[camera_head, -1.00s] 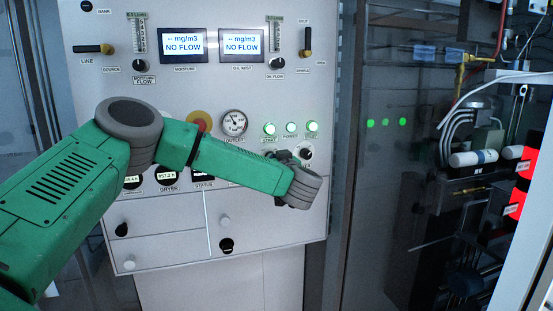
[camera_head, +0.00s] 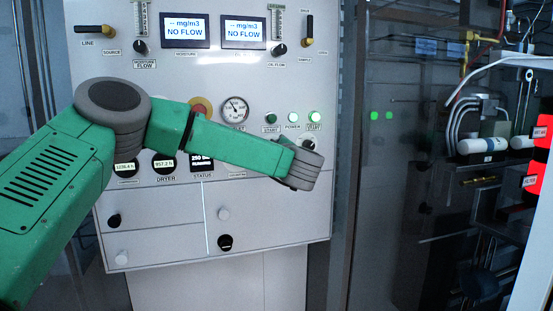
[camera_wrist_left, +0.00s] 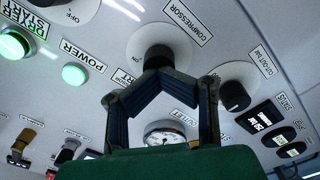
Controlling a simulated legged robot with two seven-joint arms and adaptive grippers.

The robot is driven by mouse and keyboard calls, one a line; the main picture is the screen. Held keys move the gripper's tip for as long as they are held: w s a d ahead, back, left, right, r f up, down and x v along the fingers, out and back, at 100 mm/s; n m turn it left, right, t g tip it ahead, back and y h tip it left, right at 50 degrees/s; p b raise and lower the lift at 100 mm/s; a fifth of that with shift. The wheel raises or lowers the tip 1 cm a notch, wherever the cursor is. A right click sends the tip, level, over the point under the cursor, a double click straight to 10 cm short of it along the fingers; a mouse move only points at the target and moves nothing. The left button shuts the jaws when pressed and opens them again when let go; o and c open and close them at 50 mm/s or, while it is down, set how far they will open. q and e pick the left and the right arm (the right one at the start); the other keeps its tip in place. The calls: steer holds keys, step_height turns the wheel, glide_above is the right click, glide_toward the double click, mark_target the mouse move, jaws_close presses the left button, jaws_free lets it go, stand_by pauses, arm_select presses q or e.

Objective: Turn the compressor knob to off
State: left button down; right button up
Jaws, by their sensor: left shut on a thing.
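The compressor knob (camera_wrist_left: 158,57) is black on a round white plate, under the COMPRESSOR label in the upside-down left wrist view. The word ON shows at the plate's edge. My left gripper (camera_wrist_left: 159,76) has its two dark fingers bent together with the tips at the knob, shut on it. The tips cover the knob's near side, so its exact pointing is hard to tell. In the head view my green left arm and grey wrist hide this knob and the fingers. My right gripper is in neither view.
A second black knob (camera_wrist_left: 235,96) sits to the right in the wrist view. The dryer knob (camera_head: 308,145) is just above my wrist in the head view. Lit green buttons (camera_head: 293,118), an outlet gauge (camera_head: 235,109) and a red stop button (camera_head: 201,107) are close above my arm.

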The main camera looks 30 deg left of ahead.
arm_select(q)
steer(key=shift+a+r+n+b, duration=0.1)
steer(key=shift+a+n+b, duration=0.05)
steer(key=shift+n+b, duration=3.85)
steer(key=c, duration=1.3)
jaws_free()
steer(key=shift+w, duration=0.1)
steer(key=shift+c, duration=0.2)
steer(key=shift+o, duration=0.6)
steer(key=shift+w+a+f, duration=0.2)
steer(key=shift+w+f, duration=0.1)
steer(key=shift+f, duration=0.05)
steer(key=shift+s, duration=0.1)
